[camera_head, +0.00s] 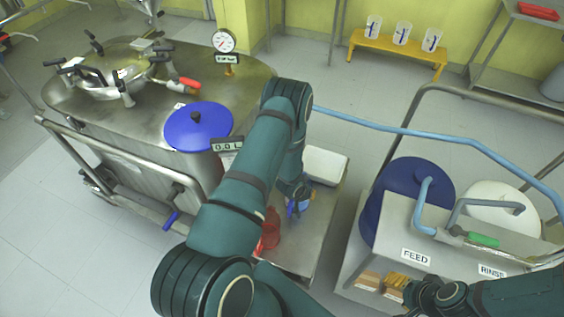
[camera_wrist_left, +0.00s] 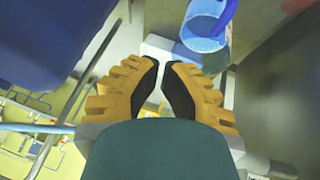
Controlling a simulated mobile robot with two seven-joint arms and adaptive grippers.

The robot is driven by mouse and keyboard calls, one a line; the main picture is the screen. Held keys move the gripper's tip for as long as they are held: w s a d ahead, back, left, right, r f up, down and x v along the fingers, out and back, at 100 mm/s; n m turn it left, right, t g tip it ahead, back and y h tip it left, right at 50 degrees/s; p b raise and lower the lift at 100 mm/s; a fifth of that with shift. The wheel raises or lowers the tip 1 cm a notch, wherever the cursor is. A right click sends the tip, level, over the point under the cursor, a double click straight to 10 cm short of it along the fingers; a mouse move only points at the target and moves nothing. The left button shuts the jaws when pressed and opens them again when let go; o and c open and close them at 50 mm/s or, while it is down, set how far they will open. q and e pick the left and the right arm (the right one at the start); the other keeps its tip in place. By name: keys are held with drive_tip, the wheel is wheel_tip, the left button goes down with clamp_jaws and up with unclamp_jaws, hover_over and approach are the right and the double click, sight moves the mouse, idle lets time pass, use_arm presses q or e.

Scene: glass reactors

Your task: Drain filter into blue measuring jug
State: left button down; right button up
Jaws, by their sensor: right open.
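The blue measuring jug (camera_head: 299,208) is on the steel platform beside the vessel, partly hidden by my left arm. In the left wrist view a clear, blue-tinted jug (camera_wrist_left: 203,32) with a blue handle stands ahead and right of the fingers. My left gripper (camera_wrist_left: 162,66) has a narrow empty gap between its orange fingers, apart from the jug. My right gripper (camera_head: 382,283) is open and empty at the bottom right, below the FEED label. The large steel vessel (camera_head: 75,130) at left, apparently the filter, has a blue lever (camera_head: 171,218) low on its side. My arm hides part of it.
A red jug (camera_head: 270,230) stands on the platform, near a white box (camera_head: 325,166). A display by the blue lid (camera_head: 199,127) reads 0.0 L. A blue hose (camera_head: 400,128) runs to the right. Several clear jugs stand on a yellow bench (camera_head: 398,50).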

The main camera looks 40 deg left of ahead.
use_arm(q)
drive_tip(key=w+a+r+m+g+y+b, duration=0.1)
drive_tip(key=w+a+r+m+g+y, duration=0.2)
drive_tip(key=r+m+g, duration=0.5)
drive_tip(key=w+a+r+m+g+y, duration=0.25)
drive_tip(key=r+m, duration=0.35)
drive_tip(key=r, duration=0.6)
drive_tip(key=a+b+x, duration=0.1)
drive_tip(key=x, duration=1.2)
drive_tip(key=shift+a+t, duration=0.3)
drive_tip(key=shift+t, duration=0.05)
drive_tip(key=shift+w+r, duration=0.1)
drive_tip(key=shift+r, duration=0.05)
drive_tip(key=s+m, duration=0.1)
drive_tip(key=s+a+m+t+y, duration=0.1)
drive_tip(key=m, duration=0.1)
drive_tip(key=shift+a, duration=0.25)
drive_tip(key=shift+s+a+m+t+b, duration=0.45)
drive_tip(key=shift+a+m+t, duration=0.2)
drive_tip(key=shift+m, duration=0.45)
